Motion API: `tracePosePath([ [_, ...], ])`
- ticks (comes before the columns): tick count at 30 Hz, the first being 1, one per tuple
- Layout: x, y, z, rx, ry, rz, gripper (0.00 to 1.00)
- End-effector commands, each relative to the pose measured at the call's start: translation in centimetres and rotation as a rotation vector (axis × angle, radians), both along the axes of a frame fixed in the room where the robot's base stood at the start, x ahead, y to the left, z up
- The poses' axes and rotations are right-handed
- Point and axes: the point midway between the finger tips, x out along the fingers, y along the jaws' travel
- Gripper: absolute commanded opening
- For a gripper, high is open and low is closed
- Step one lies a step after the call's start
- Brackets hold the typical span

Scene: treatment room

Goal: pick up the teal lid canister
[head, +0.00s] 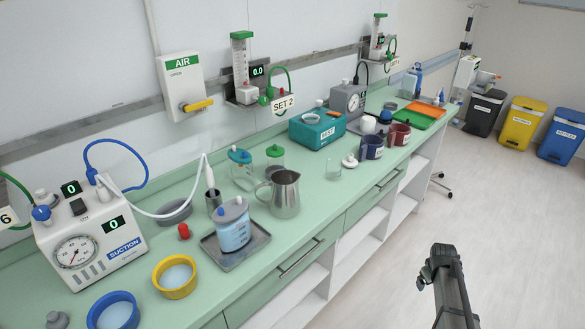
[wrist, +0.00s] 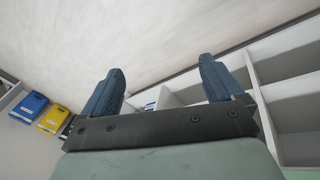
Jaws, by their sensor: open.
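In the head view my dark arm (head: 447,285) is over the floor, right of the counter and well away from the canister. The canister does not show in the wrist view.
The metal jug (head: 285,195) and a blue-grey-lidded tub (head: 233,225) on a metal tray (head: 262,237) stand in front of the canister. A white probe (head: 210,174) with a hose is to its left. A teal box (head: 317,132) is farther right.

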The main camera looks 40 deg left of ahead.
Motion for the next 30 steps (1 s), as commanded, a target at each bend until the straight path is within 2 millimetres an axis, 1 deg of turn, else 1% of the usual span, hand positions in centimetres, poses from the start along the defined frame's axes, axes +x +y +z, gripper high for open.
tracePosePath([
  [1,1.8,2.2,2.0,0.003,-0.035,0.040,0.94],
  [2,2.5,3.3,3.2,0.004,-0.055,0.062,0.94],
  [3,3.5,4.7,4.7,0.005,-0.081,0.092,0.94],
  [5,4.7,7.0,7.1,0.007,-0.121,0.137,0.94],
  [6,5.5,8.4,8.8,0.007,-0.146,0.165,0.94],
  [8,6.6,10.7,11.3,0.008,-0.184,0.210,0.94],
  [9,7.3,12.2,13.1,0.008,-0.211,0.238,0.94],
  [11,8.1,14.6,15.8,0.010,-0.249,0.280,0.94],
  [13,8.8,17.4,19.1,0.012,-0.292,0.326,0.94],
  [14,8.9,18.6,20.4,0.014,-0.308,0.347,0.94],
  [15,9.1,20.3,22.3,0.017,-0.329,0.371,0.94],
  [17,9.1,23.0,25.2,0.025,-0.357,0.408,0.94],
  [18,8.8,24.9,27.1,0.033,-0.372,0.429,0.94],
  [20,8.0,28.0,29.9,0.051,-0.385,0.459,0.94],
  [21,7.1,30.3,31.7,0.066,-0.384,0.478,0.94],
  [23,5.2,33.8,34.1,0.095,-0.370,0.500,0.94],
  [24,3.7,36.0,35.4,0.116,-0.354,0.509,0.94],
  [26,1.2,38.9,36.9,0.146,-0.317,0.519,0.94],
  [27,-0.6,40.8,37.8,0.168,-0.289,0.524,0.94],
  [29,-3.5,43.4,38.9,0.195,-0.241,0.529,0.94],
  [30,-5.5,45.1,39.7,0.213,-0.206,0.534,0.94],
])
